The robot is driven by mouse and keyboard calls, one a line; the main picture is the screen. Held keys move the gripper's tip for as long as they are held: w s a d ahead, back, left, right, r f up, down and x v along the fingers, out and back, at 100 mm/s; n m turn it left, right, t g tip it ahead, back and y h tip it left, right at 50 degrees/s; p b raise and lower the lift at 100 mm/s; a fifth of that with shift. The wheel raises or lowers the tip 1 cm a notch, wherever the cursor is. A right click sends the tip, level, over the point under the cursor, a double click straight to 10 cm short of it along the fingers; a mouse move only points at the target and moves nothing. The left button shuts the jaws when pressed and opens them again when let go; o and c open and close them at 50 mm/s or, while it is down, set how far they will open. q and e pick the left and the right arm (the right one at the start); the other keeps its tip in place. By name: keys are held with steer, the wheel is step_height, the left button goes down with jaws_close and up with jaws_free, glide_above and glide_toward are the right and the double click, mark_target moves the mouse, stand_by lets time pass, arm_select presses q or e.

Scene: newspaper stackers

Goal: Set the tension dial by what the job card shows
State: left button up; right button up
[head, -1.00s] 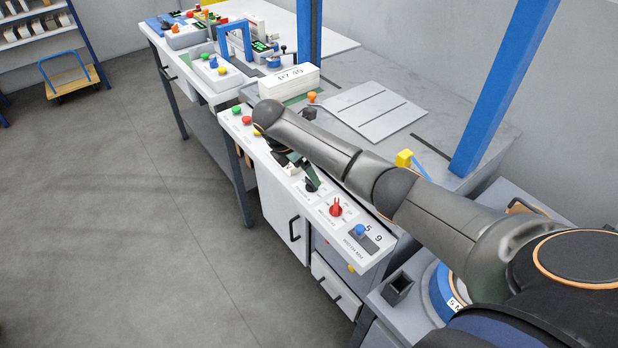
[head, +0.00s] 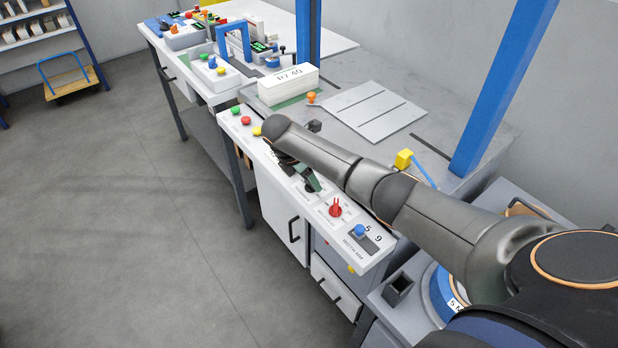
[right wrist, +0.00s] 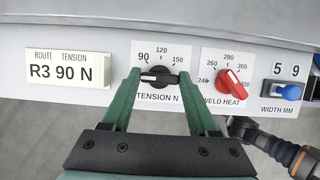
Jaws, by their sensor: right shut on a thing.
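The job card (right wrist: 68,70) is a cream plate on the panel in the right wrist view and reads "ROUTE TENSION, R3 90 N". The tension dial (right wrist: 160,76) is a black knob labelled "TENSION N", with marks 90, 120 and 150 above it. Its white pointer line is on the left side, aimed left, just below the 90 mark. My right gripper (right wrist: 160,82) has green fingers on both sides of the knob and is shut on it. In the head view my right gripper (head: 312,181) is at the panel, partly hidden by my arm.
Right of the dial are a red weld heat dial (right wrist: 232,84) and a blue width slider (right wrist: 287,92). Green, red and yellow buttons (head: 246,120) sit at the panel's far end. A white stack marked R7 40 (head: 288,85) stands on the bench behind.

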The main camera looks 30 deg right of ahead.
steer(key=c, duration=0.8)
